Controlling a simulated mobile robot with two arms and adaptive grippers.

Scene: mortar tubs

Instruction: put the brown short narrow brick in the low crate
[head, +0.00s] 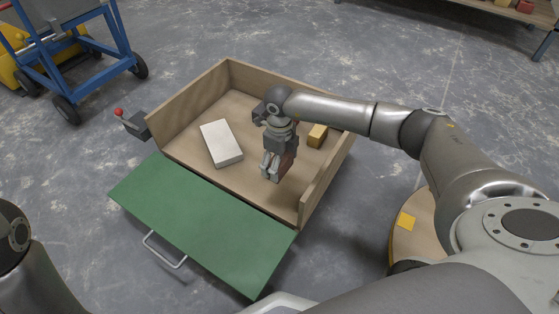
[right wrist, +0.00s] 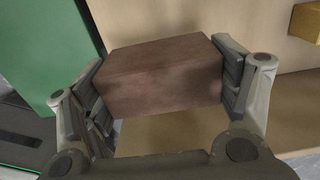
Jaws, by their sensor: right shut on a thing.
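The low crate (head: 183,106) is a pale wooden box with a green front flap (head: 205,222) folded down. My right gripper (head: 271,176) is over the right part of the crate, near its open front. It is shut on the brown brick (head: 288,161), which is mostly hidden behind the fingers in the head view. In the right wrist view the reddish-brown brick (right wrist: 160,78) sits between both fingers, with the wooden floor behind it. I cannot tell exactly how high it is above the floor. My left gripper is out of view.
In the crate lie a white brick (head: 221,143) and a small yellow-brown brick (head: 317,135). A dark item behind my right wrist is partly hidden. A red-knobbed part (head: 132,124) juts from the crate's left side. A blue cart (head: 75,60) stands at the upper left.

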